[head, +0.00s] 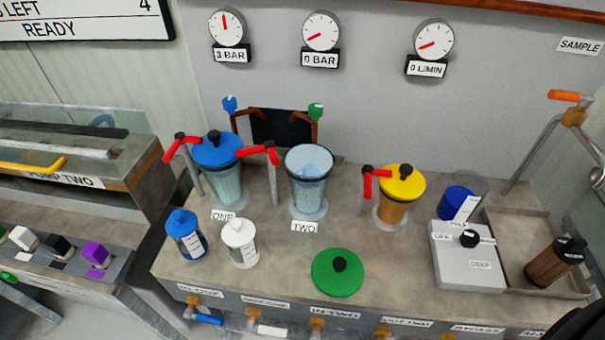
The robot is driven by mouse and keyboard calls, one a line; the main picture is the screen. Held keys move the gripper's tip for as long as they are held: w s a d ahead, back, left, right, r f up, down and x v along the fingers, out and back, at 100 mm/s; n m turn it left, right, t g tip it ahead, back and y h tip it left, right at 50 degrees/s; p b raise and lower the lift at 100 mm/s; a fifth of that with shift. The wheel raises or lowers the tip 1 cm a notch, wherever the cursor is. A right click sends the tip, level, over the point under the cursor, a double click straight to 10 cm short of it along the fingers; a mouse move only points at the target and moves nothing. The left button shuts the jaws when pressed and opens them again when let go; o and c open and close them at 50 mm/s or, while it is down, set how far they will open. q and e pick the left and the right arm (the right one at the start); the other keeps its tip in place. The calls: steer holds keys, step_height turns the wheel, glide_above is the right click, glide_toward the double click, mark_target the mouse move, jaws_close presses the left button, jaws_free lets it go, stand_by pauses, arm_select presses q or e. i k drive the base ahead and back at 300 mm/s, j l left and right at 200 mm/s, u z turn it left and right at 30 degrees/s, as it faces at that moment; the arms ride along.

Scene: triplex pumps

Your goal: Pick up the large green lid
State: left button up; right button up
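The large green lid (338,272) is a round disc with a black knob on top. It lies flat on the grey bench top near the front edge, in the middle of the head view. Nothing touches or covers it. The clear vessel labelled TWO (309,183) stands behind it, uncovered, with pale blue contents. My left gripper is not in view. A dark shape cuts into the bottom right corner, perhaps part of my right arm, but no gripper fingers show there.
A white bottle (240,243) and a blue-capped bottle (186,235) stand left of the lid. Vessels with blue (217,150) and yellow (401,184) lids stand behind. A white box (466,262) stands to the right. Labelled taps line the bench front. Bench around the lid is clear.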

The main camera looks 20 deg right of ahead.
mark_target(338, 272)
steer(key=k+z, duration=0.1)
steer(key=z, duration=0.95)
